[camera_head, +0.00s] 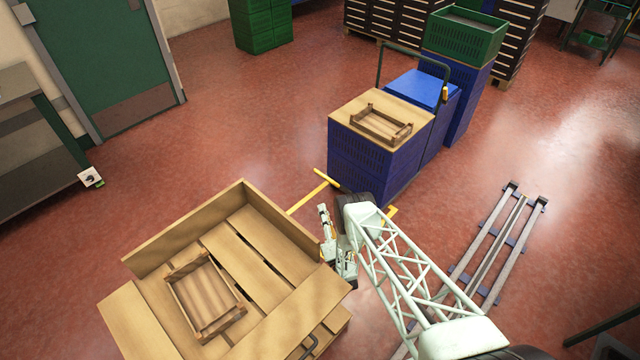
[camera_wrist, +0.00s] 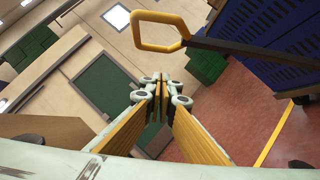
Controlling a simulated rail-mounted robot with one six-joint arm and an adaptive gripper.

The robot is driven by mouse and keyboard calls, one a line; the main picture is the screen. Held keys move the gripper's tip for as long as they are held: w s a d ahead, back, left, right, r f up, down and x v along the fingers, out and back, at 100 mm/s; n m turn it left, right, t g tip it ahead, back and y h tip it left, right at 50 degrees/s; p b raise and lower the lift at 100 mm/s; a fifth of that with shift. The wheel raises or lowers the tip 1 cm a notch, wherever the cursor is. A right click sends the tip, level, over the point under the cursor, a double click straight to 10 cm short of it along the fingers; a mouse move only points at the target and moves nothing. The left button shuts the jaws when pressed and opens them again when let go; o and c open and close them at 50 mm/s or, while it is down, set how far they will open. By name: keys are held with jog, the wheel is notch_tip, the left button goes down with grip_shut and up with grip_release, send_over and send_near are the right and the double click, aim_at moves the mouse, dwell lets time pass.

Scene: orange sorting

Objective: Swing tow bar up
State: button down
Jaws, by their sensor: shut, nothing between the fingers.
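In the wrist view the tow bar's yellow loop handle (camera_wrist: 163,30) shows at the top, with its dark bar (camera_wrist: 250,52) running right toward the blue crates. My gripper (camera_wrist: 163,88) is shut and empty. Its tips appear below the loop in that picture, with a visible gap between them; the gap in depth cannot be told. In the head view my gripper (camera_head: 323,210) is beside the near end of the cart load, left of my lattice arm. Which of the yellow pieces there is the tow bar cannot be told for sure.
The stacked blue crates (camera_head: 365,165) carry a board and a small wooden crate (camera_head: 381,124). A large wooden bin (camera_head: 190,225) with another small crate (camera_head: 206,298) stands close at the left. Metal rails (camera_head: 490,245) lie right. Red floor is clear toward the green door (camera_head: 100,50).

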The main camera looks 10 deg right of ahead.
jog(key=shift+w+b, duration=0.3)
jog(key=shift+b, duration=0.15)
jog(key=b+x, duration=0.6)
jog(key=b, duration=0.3)
dwell(0.9)
jog(key=shift+b+x, duration=1.65)
jog(key=shift+b, duration=3.05)
jog(key=w+d+r, duration=0.2)
jog(key=shift+w+r+b, duration=0.2)
jog(key=shift+w+b, duration=0.15)
jog(key=shift+b, duration=0.05)
jog(key=shift+d, duration=0.15)
